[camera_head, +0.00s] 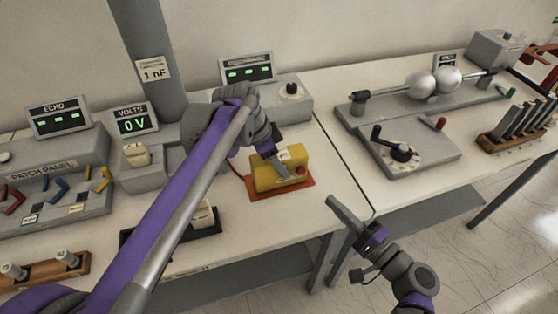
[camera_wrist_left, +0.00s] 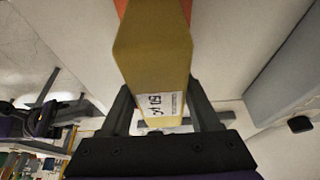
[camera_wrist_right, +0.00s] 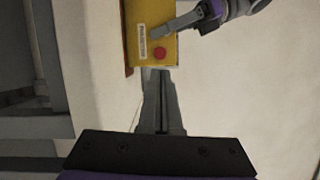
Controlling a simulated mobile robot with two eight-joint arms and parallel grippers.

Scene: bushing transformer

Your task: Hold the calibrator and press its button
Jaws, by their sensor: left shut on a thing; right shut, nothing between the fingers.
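In the left wrist view the yellow box (camera_wrist_left: 152,60) sits between both fingers.
A meter box (camera_head: 290,100) stands behind the calibrator. A voltmeter (camera_head: 133,125) and a patch panel (camera_head: 50,185) are to the left. A device with two metal spheres (camera_head: 421,86) stands on the table to the right. The tabletop right of the calibrator is clear.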

